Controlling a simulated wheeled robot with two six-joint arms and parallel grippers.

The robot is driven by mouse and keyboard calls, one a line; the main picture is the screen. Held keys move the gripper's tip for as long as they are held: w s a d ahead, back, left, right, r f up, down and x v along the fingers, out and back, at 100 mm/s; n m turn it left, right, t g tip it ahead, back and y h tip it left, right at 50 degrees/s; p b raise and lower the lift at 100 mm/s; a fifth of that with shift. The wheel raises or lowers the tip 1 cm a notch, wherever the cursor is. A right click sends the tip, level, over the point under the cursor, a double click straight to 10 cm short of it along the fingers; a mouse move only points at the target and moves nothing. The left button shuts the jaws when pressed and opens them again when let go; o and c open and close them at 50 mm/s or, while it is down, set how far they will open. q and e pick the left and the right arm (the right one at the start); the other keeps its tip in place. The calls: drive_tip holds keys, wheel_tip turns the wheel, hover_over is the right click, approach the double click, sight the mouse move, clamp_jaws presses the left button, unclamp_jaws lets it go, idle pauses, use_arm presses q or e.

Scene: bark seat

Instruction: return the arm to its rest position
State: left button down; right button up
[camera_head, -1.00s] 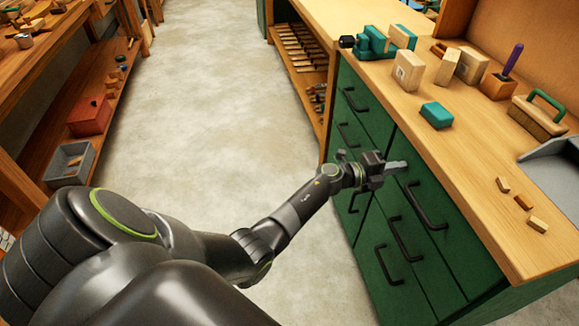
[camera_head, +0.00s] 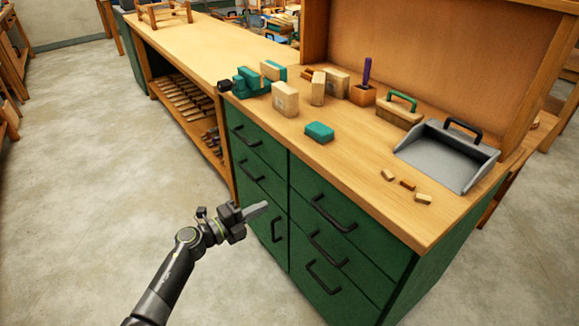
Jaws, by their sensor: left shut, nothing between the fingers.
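My left arm reaches in from the bottom left. Its left gripper (camera_head: 256,211) is shut and empty, in front of the green drawer cabinet (camera_head: 303,215) below the top's height. The fingers point right, toward the cabinet front; I cannot tell whether they touch it. All the drawers and the door that show look closed. My right gripper is not in view.
The wooden bench top (camera_head: 345,160) holds a teal block (camera_head: 319,131), a grey dustpan (camera_head: 446,156), a brush (camera_head: 399,111), wood blocks, a teal vise (camera_head: 250,83) and small offcuts (camera_head: 407,185). Free concrete floor (camera_head: 90,170) lies to the left.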

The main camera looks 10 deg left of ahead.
use_arm(q)
drive_tip(key=s+a+f+n+g+y+p, duration=0.1)
drive_tip(key=s+a+f+n+y+p, duration=0.1)
drive_tip(key=s+a+f+n+y, duration=0.35)
drive_tip(key=s+a+f+n+y+p, duration=0.2)
drive_tip(key=s+f+n, duration=0.4)
drive_tip(key=f, duration=0.5)
drive_tip(key=s+a+f+n+g+y+p, duration=0.1)
drive_tip(key=s+a+f+n+y, duration=0.4)
drive_tip(key=f, duration=0.3)
drive_tip(key=s+d+f+n+g+p, duration=0.1)
drive_tip(key=s+f+n+g, duration=0.2)
drive_tip(key=s, duration=0.9)
drive_tip(key=s+d+f+n+g+p, duration=0.1)
drive_tip(key=s+f+n+g, duration=0.2)
drive_tip(key=s, duration=0.9)
drive_tip(key=s+d+f+n+g+p, duration=0.1)
drive_tip(key=s+f+n+g, duration=0.3)
drive_tip(key=s+f, duration=0.3)
drive_tip(key=s, duration=0.5)
drive_tip(key=shift+d+g+p, duration=0.25)
drive_tip(key=shift+g+p, duration=0.05)
